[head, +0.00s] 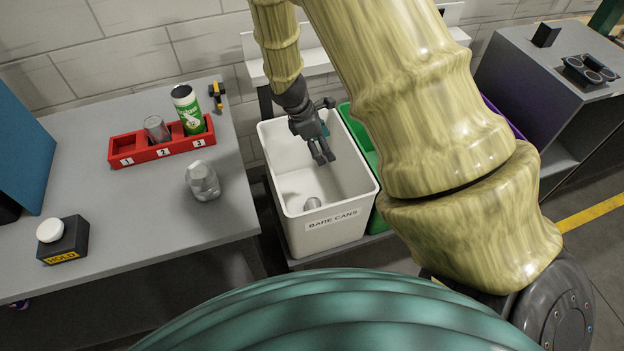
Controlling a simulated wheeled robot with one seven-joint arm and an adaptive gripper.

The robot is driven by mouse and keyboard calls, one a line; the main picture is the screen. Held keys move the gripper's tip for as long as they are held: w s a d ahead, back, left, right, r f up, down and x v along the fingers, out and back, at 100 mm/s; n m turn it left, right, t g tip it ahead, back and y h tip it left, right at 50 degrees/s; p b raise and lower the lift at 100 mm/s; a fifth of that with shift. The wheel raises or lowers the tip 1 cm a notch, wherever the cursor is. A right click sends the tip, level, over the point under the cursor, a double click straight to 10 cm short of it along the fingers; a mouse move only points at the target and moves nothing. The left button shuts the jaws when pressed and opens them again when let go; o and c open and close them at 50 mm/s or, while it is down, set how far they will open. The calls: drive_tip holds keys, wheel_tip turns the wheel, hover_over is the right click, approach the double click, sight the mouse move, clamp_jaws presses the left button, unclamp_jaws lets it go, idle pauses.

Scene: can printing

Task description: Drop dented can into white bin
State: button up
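The white bin (333,236), labelled BARE CANS, stands right of the table, its mouth open upward. A small silver can (312,203) lies on the bin floor, partly hidden by the front wall; I cannot tell if it is dented. Another silver can (203,181), with a crumpled, uneven body, stands on the table in front of the red rack. My gripper (328,130) is over the bin's mouth, above and apart from the can inside. Its fingers look spread, with no can between them.
The red rack (138,155), numbered 1 to 3, holds a plain silver can (156,129) and a green-and-white printed can (188,110). A HOLD button box (64,240) sits front left. A green bin (359,142) adjoins the white bin. A grey cabinet (560,80) stands right.

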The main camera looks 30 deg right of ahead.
drive_tip(key=v, duration=1.1)
drive_tip(key=shift+r, duration=0.25)
drive_tip(key=shift+a, duration=0.15)
